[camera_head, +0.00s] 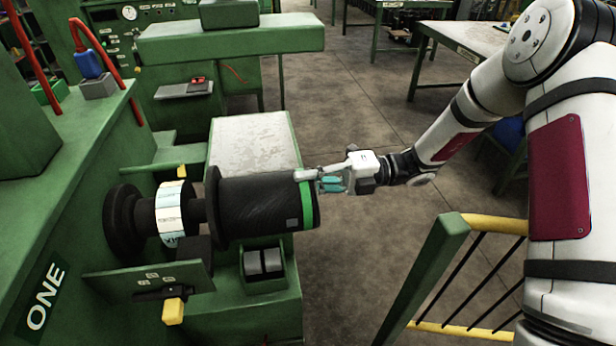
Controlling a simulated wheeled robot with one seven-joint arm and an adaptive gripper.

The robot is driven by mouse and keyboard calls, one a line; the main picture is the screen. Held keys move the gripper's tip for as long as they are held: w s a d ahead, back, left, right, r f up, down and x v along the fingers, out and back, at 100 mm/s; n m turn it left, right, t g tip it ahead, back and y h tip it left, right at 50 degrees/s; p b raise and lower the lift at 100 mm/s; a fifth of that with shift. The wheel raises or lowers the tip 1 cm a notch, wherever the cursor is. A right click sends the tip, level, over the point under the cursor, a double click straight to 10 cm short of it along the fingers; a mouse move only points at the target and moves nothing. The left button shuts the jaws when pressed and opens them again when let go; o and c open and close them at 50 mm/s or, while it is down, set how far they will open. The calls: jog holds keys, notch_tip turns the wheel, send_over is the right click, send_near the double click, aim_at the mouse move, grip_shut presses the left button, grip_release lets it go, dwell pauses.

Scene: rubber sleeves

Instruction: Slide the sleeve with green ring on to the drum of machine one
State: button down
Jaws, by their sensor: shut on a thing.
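The black sleeve with the green ring (262,208) lies level in front of machine one (60,215), its green ring at the right end. Its left end is at the dark round flange (213,207) of the drum, and the sleeve appears to be around the drum. The drum's body is hidden, and I cannot tell whether sleeve and flange touch. My gripper (312,181) is at the sleeve's right end, by the green ring, shut on its rim. The inside of that end is out of sight.
A panel with a yellow knob (173,311) and a pedal box (264,263) lie below. A yellow-topped railing (497,224) stands front right. The floor (345,100) behind is clear.

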dwell(0.3)
jog(key=c, duration=1.6)
grip_release()
jog(key=shift+f, duration=0.1)
jog(key=b+v, duration=0.2)
jog(key=v, duration=0.9)
dwell(0.4)
dwell(0.4)
